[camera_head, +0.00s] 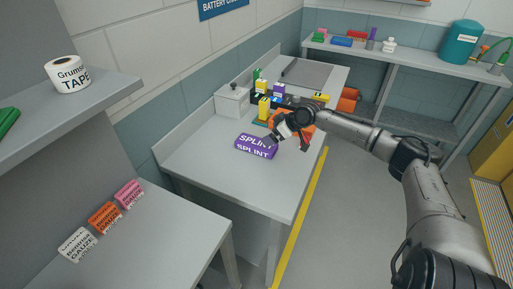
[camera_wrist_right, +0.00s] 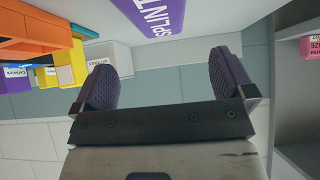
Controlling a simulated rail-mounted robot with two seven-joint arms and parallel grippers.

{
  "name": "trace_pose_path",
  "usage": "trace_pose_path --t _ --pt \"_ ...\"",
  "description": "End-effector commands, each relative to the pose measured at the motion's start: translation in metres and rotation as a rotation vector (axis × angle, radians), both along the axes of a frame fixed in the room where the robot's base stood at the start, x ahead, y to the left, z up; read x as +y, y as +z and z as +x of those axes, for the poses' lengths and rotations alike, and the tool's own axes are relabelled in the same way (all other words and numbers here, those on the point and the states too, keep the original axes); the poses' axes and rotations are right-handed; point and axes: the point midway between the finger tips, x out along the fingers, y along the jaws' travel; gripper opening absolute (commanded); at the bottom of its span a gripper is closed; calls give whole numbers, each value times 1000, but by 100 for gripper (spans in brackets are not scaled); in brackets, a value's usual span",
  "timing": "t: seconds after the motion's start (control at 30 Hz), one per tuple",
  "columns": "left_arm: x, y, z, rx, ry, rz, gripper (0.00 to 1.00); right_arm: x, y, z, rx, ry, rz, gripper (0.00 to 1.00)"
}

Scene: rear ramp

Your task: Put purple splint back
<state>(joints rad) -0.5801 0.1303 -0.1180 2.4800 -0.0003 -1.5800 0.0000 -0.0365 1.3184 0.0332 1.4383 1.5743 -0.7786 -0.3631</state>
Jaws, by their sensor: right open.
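The purple splint (camera_head: 256,147), a flat block with white SPLINT lettering, lies on the grey table (camera_head: 215,165). It also shows at the top of the right wrist view (camera_wrist_right: 158,14), beyond the fingertips and partly cut off. My right gripper (camera_head: 272,139) is at the right end of the splint in the head view. In the wrist view its two fingers (camera_wrist_right: 165,72) are wide apart with nothing between them. I cannot tell whether a finger touches the splint. My left gripper is not in view.
Behind the splint stand a white lidded box (camera_head: 232,102), a yellow item (camera_head: 263,108) and several coloured packs. A lower left table holds gauze packs (camera_head: 104,217). A shelf holds a tape roll (camera_head: 67,75). The front of the splint's table is clear.

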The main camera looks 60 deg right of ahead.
Motion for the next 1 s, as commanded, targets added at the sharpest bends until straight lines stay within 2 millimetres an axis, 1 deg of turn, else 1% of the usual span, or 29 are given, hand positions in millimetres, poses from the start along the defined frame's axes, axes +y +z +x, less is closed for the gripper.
trace_pose_path --t 0.03,0.4,0.6,0.83,1.0 --pt "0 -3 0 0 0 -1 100 0 -5 3 -4 -2 4 100" --pt "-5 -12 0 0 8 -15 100 3 -29 28 -2 -2 4 100" --pt "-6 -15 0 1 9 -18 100 4 -37 37 -1 -1 2 100" --pt "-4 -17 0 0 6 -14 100 5 -42 41 1 0 3 100" --pt "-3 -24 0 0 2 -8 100 6 -54 53 -1 0 3 100"
